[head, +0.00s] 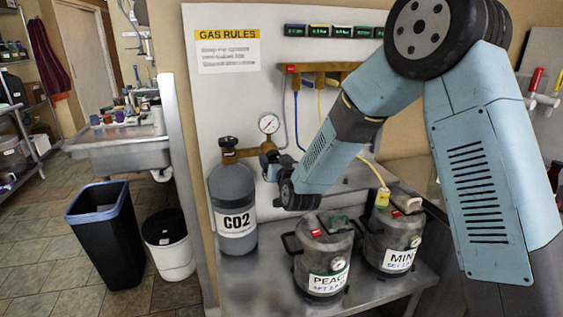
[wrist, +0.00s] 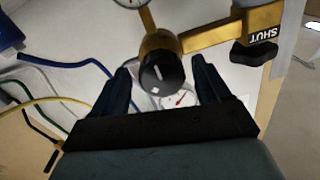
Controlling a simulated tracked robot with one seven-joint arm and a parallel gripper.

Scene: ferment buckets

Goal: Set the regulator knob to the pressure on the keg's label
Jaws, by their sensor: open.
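The regulator knob (wrist: 161,75) is black with a white mark, on a brass regulator body (wrist: 192,38). In the wrist view it sits between the two open fingers of my gripper (wrist: 162,88), with a gap visible on each side. In the head view my gripper (head: 272,165) is at the regulator beside the CO2 cylinder (head: 232,190), and the knob is hidden there. A round gauge (head: 268,123) stands above the regulator. One keg (head: 325,252) is labelled "PEACH" with a "SET" line too small to read. Another keg (head: 392,238) reads "MIN...", its setting also unreadable.
A black valve knob (wrist: 253,53) marked "SHUT" is to the right in the wrist view. A manifold (head: 318,75) with coloured hoses hangs on the white board. The kegs stand on a metal bench (head: 255,285). Bins (head: 105,235) stand on the floor at left.

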